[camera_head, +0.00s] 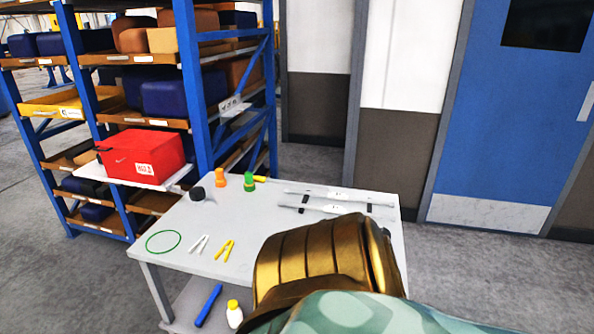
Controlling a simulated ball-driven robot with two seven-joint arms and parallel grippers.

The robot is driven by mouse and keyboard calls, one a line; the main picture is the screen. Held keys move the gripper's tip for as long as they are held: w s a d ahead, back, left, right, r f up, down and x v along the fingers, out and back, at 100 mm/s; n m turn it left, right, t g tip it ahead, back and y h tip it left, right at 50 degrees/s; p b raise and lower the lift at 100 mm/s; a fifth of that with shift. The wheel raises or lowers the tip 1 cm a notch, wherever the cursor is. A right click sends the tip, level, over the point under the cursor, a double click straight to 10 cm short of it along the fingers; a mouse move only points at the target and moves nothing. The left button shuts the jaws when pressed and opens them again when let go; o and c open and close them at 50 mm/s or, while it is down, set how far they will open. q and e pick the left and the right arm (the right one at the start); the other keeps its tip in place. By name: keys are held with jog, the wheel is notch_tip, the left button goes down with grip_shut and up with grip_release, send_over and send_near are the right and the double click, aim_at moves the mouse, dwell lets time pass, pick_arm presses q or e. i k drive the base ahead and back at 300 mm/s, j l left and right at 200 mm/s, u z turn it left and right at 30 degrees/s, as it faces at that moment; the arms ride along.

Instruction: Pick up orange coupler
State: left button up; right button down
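The orange coupler (220,177) is a small upright piece near the back edge of the white table (180,222). It stands between a black round piece (197,193) on its left and a green piece (249,182) on its right, apart from both. Neither of my grippers shows in the head view. A gold and pale green part of my arm fills the lower right foreground and hides the front right of the table.
Two long silver tools (335,193) lie at the back right. A green ring (163,242), white clip (199,244) and yellow clip (226,250) lie at the front left. Blue shelving (196,90) with a red box (142,155) stands behind left. The table's middle is clear.

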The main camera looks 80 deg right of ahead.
aim_at(219, 173)
jog(key=z, duration=2.15)
jog(key=j, duration=0.4)
jog(key=i, duration=0.05)
